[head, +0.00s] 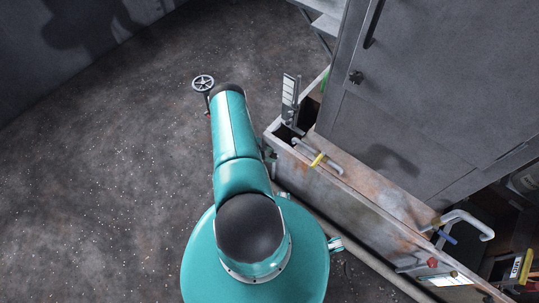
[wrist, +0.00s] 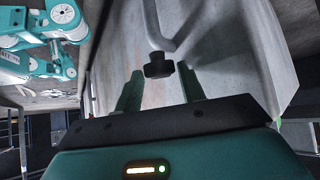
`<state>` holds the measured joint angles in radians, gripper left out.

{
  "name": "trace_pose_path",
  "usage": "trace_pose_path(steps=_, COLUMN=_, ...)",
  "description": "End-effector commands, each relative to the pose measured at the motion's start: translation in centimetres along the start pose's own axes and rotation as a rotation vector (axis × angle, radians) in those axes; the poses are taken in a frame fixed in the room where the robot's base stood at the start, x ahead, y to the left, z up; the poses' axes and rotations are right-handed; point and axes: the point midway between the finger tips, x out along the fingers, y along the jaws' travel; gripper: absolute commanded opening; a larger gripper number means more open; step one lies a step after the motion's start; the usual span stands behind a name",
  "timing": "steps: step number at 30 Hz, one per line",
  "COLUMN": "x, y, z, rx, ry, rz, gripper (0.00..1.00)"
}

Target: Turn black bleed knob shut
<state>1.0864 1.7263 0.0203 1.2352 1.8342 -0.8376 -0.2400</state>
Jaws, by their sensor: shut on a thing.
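The black bleed knob (wrist: 158,66) shows in the wrist view, below a grey bent pipe and against a pale grey metal wall. My gripper (wrist: 160,80) has its two teal fingers on either side of the knob, near the fingertips, and is shut on it. The knob's turn angle cannot be read. In the head view my arm hides the gripper, and I cannot tell the held knob there.
In the head view a grey trough (head: 350,190) with a yellow-banded handle (head: 318,159) runs along the right. A large grey cabinet (head: 430,90) stands behind it. A small handwheel (head: 203,83) stands beyond my arm. The dark floor (head: 100,180) at left is clear.

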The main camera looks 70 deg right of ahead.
Motion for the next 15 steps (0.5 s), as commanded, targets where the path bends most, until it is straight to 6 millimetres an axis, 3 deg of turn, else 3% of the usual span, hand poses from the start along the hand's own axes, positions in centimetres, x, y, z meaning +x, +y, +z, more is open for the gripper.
trace_pose_path(steps=8, x=-0.10, y=-0.05, z=0.06, rx=0.001, ry=-0.001, rz=-0.001, gripper=0.17)
trace_pose_path(steps=9, x=-0.10, y=-0.06, z=0.05, rx=0.000, ry=-0.001, rz=-0.001, gripper=0.43)
trace_pose_path(steps=12, x=-0.08, y=-0.05, z=0.04, rx=0.000, ry=-0.001, rz=-0.001, gripper=0.61)
trace_pose_path(steps=15, x=-0.06, y=-0.13, z=0.01, rx=0.000, ry=-0.001, rz=-0.003, gripper=0.61)
